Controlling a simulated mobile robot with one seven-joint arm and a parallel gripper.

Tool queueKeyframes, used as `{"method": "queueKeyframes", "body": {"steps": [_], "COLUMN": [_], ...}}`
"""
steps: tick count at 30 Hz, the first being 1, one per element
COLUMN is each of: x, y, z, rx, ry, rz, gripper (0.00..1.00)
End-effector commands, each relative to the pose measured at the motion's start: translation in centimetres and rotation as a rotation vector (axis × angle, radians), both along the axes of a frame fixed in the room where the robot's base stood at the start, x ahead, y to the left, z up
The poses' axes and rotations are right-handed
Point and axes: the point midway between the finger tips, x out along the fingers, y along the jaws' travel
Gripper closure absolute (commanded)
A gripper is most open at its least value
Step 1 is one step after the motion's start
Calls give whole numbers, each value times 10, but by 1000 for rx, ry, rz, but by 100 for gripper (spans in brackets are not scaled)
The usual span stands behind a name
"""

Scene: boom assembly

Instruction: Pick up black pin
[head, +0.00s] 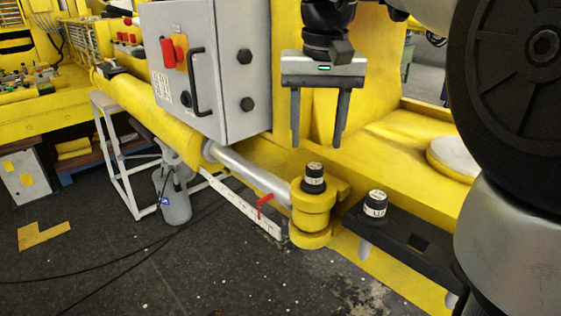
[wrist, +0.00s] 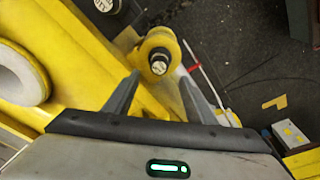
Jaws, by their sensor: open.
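One black pin (head: 314,178) with a pale labelled band stands upright in the yellow rod-end eye (head: 311,225) of the cylinder. In the wrist view its round end (wrist: 158,66) shows between my fingertips. A second black pin (head: 375,204) stands in a dark holder (head: 408,246) to the right, its pale lower end showing below the holder; part of it also shows at the top of the wrist view (wrist: 103,4). My gripper (head: 317,144) is open and empty, fingers pointing down. In the head view its tips are above the first pin, apart from it.
A grey control box (head: 207,70) with a red switch and black handle stands left of my gripper. A silver rod (head: 248,172) runs to the eye. The yellow machine body (head: 390,140) lies behind, with a pale round disc (head: 455,158). Dark floor (head: 150,270) is below.

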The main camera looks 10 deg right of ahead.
Motion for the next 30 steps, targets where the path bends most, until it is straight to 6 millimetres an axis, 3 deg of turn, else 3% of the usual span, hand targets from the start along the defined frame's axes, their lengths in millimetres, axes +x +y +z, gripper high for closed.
{"method": "queueKeyframes", "body": {"steps": [3,11,19,29,30], "x": [3,5,6,7,7], "y": [0,-1,-4,-4,-4], "z": [-22,-40,-79,-86,-86], "rx": [0,0,0,1,1], "ry": [2,1,2,-1,-1], "rz": [1,1,1,1,1], "gripper": [49,49,49,49,55]}}
